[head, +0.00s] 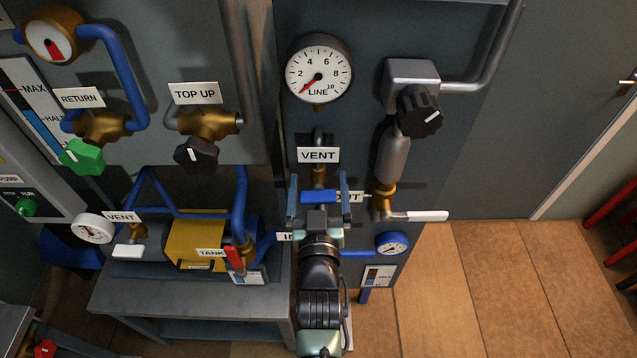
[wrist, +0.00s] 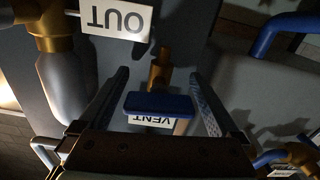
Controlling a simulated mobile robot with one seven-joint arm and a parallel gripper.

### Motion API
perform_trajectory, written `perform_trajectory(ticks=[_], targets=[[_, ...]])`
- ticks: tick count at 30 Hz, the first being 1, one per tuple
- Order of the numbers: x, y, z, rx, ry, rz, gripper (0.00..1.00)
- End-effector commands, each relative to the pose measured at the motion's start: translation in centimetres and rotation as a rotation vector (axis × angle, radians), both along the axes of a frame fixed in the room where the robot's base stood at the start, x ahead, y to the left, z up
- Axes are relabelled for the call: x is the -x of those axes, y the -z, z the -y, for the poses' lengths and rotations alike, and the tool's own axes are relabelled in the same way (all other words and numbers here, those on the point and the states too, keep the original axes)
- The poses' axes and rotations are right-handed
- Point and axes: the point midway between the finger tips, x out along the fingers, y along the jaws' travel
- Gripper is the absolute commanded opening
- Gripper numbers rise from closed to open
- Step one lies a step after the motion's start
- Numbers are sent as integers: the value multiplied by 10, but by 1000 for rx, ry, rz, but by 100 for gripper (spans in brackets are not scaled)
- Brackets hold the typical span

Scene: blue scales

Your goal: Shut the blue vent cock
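The vent cock's blue handle (head: 318,196) sits on a brass body (head: 319,172) below the VENT label (head: 318,155) on the middle panel. The handle lies crosswise, level in the head view and across the brass body. My gripper (head: 319,176) is open, with one finger to the left and one to the right of the handle. In the wrist view, which is upside down, the blue handle (wrist: 158,104) shows between the fingers of my gripper (wrist: 158,73). I cannot tell whether either finger touches it. My wrist hides the pipe below the cock in the head view.
To the right stand a white lever (head: 420,216), a black knob (head: 419,112) and a small blue gauge (head: 393,244). The LINE gauge (head: 318,76) is above. A second vent cock with a white handle (head: 128,251) and a red-handled tank cock (head: 234,259) are at left.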

Motion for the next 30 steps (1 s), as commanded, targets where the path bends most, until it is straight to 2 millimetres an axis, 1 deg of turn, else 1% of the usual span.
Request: perform_trajectory(ticks=[1,5,6,8,9,11,12,21,28,29,30], targets=[[0,0,0,0,0,0,87],[0,0,0,0,0,0,64],[0,0,0,0,0,0,57],[0,0,0,0,0,0,46],[0,0,0,0,0,0,39],[0,0,0,0,0,0,28],[0,0,0,0,0,0,24],[0,0,0,-104,0,0,24],[0,0,0,-108,0,0,24],[0,0,0,-109,0,0,84],[0,0,0,-108,0,0,91]])
